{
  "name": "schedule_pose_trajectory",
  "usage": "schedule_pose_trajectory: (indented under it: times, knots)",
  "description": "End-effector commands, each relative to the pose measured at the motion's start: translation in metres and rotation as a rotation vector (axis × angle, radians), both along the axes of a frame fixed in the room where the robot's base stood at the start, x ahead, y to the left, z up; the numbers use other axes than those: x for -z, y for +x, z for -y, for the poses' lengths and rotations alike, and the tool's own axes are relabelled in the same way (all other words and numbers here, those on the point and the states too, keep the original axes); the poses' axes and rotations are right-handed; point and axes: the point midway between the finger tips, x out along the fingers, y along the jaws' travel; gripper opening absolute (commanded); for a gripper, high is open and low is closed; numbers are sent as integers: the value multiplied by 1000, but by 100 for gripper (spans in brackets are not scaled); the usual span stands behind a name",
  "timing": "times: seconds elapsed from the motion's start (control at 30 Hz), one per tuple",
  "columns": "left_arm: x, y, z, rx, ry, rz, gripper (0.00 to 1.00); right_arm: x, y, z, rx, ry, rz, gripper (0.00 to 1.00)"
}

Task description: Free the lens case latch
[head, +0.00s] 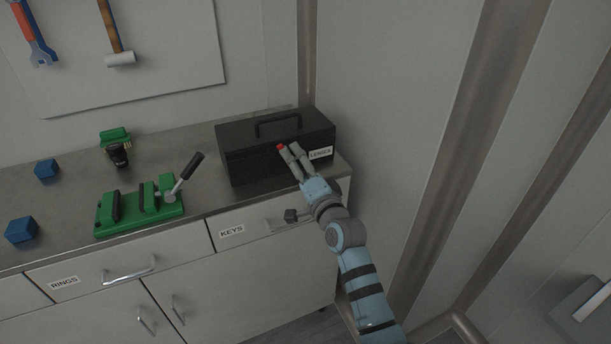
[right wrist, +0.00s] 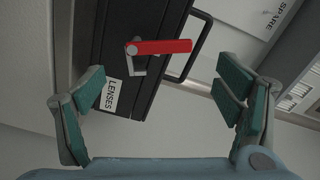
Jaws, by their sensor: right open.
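The black lens case (head: 245,150) stands at the right end of the counter, with a white LENSES label (head: 320,153) on its front. Its latch is a red lever (right wrist: 165,46) on a grey metal bracket in the right wrist view, lying across the case front. In the head view only a small red part of the latch (head: 281,147) shows beside my fingers. My right gripper (head: 290,152) is close in front of the case; in the right wrist view its fingers (right wrist: 162,90) are spread, with nothing between them. My left gripper is not in view.
A green fixture with a lever (head: 140,208), a small green clamp-like item (head: 116,140) and blue blocks (head: 47,169) are on the counter (head: 75,200) to the left. The KEYS drawer (head: 255,228) is below my right wrist. A wall (head: 390,120) rises close on the right.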

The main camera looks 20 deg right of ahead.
Motion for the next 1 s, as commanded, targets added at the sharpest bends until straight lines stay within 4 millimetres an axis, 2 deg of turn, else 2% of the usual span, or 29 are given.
schedule_pose_trajectory:
  times: [0.1, 0.23, 0.67, 0.77, 0.8, 0.87, 0.97, 1.0]
  knots:
    - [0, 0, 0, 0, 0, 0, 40, 1, -30, 4, 1, 0, 0, 85]
    - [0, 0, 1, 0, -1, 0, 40, 0, -48, 7, 1, 1, 1, 85]
    - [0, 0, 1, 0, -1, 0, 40, -1, -51, 7, 0, 0, 2, 85]
    - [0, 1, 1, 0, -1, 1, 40, -3, -51, 8, 5, -74, 22, 85]
    - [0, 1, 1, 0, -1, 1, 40, 6, -48, 10, 15, -168, 20, 85]
    - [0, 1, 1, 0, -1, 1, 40, 46, -43, 13, 18, -326, -34, 85]
    - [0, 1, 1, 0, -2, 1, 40, 140, -54, 21, -14, -566, -185, 85]
    - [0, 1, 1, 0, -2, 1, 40, 184, -67, 26, -42, -658, -257, 85]
